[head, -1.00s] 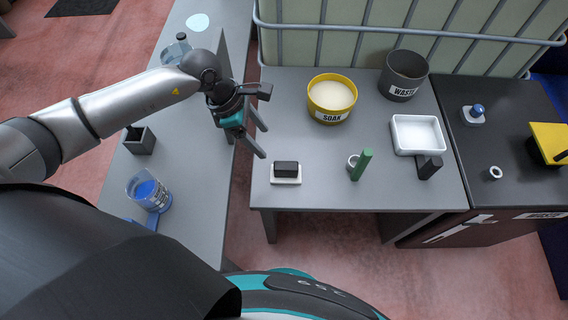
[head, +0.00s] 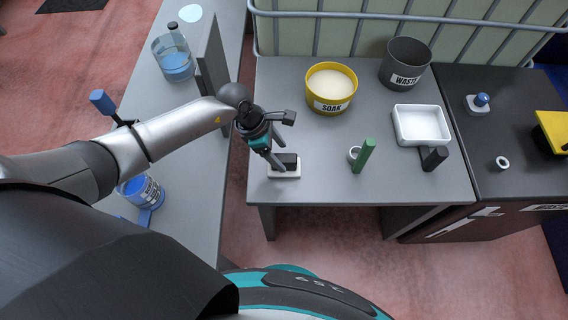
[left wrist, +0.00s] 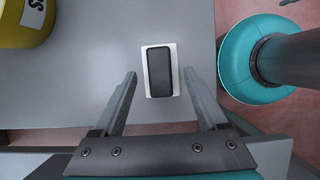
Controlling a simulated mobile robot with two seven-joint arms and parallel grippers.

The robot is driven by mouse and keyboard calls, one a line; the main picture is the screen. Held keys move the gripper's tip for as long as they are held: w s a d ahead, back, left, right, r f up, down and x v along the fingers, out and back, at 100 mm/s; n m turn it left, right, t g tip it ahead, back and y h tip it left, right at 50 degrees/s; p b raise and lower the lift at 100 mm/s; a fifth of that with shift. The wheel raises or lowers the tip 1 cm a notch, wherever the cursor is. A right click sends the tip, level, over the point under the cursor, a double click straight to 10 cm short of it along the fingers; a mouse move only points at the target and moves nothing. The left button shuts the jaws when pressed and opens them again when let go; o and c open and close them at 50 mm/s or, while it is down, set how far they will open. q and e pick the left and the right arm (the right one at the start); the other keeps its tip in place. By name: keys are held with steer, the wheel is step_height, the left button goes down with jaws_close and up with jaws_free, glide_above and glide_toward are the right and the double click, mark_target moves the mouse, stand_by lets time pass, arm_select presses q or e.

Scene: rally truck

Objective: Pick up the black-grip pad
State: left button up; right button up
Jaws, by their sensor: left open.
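The black-grip pad (head: 291,172) is a small white slab with a black block on top. It lies on the grey table near its front left corner. In the left wrist view the pad (left wrist: 148,84) lies flat, just beyond and between the fingertips. My left gripper (head: 280,166) is open above the pad, and its fingers partly cover it in the head view. In the left wrist view the two fingers of the left gripper (left wrist: 160,76) stand apart, one on each side, with nothing between them. My right gripper is not in view.
On the same table are a yellow SOAK tub (head: 331,106), a grey WASTE bin (head: 404,78), a white tray (head: 398,137), a green upright piece (head: 363,156) and a black block (head: 434,158). The table's front middle is clear. A side table with glassware (head: 172,66) stands left.

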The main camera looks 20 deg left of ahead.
mark_target(284, 158)
arm_select(q)
steer(key=x, duration=0.2)
steer(key=shift+d+f+b, duration=0.15)
steer(key=shift+f+b, duration=0.15)
steer(key=shift+d+f, duration=0.1)
steer(key=shift+f, duration=0.05)
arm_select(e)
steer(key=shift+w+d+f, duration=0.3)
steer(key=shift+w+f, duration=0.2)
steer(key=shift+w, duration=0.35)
arm_select(q)
steer(key=shift+c, duration=0.2)
jaws_close()
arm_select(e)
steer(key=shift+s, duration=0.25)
